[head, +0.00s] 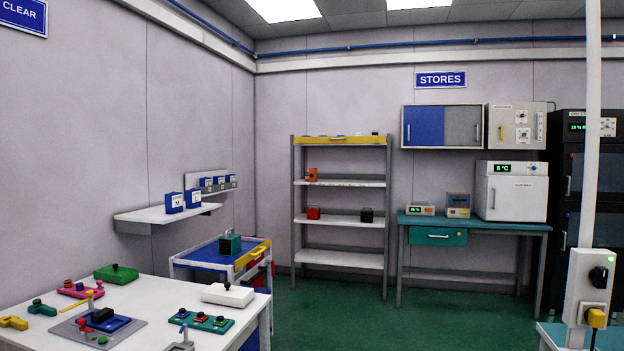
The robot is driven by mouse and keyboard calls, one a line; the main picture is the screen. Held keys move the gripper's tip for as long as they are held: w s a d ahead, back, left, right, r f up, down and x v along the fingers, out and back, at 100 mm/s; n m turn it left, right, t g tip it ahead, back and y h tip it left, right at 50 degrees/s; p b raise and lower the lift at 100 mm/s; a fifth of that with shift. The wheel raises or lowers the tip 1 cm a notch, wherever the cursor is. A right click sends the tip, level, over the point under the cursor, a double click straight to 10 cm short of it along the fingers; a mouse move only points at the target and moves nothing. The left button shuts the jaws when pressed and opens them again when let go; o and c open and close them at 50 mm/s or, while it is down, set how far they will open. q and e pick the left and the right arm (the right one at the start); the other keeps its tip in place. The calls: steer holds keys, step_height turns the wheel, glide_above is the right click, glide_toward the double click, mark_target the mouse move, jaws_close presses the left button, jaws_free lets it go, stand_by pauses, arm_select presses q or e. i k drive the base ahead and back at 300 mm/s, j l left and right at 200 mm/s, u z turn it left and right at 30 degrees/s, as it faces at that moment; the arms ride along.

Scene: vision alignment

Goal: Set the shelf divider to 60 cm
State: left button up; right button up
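A grey-framed shelf unit (340,257) with several pale shelves stands against the back wall. Its top shelf has a yellow front edge (340,141) with small items on or along it; they are too small to make out. A white wall shelf (148,216) on the left wall carries blue boxes (174,202). I cannot tell which part is the divider, and no 60 cm mark is readable. Neither of my grippers is in view.
A white table (150,292) with several coloured fixtures fills the near left. A blue-topped cart (205,252) stands behind it. A teal bench (475,222) with instruments is at the back right. A pale post (591,130) rises at the near right. Green floor (345,315) is open in the middle.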

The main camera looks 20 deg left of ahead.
mark_target(312, 172)
steer(key=i+u, duration=0.1)
steer(key=i, duration=0.85)
steer(key=i+l+u, duration=0.1)
steer(key=i, duration=0.8)
steer(key=i+u, duration=0.1)
steer(key=i, duration=2.05)
steer(key=i+u, duration=0.25)
steer(key=i, duration=0.4)
steer(key=i+u, duration=0.25)
steer(key=i, duration=0.4)
steer(key=i+l+u, duration=0.25)
steer(key=i, duration=0.4)
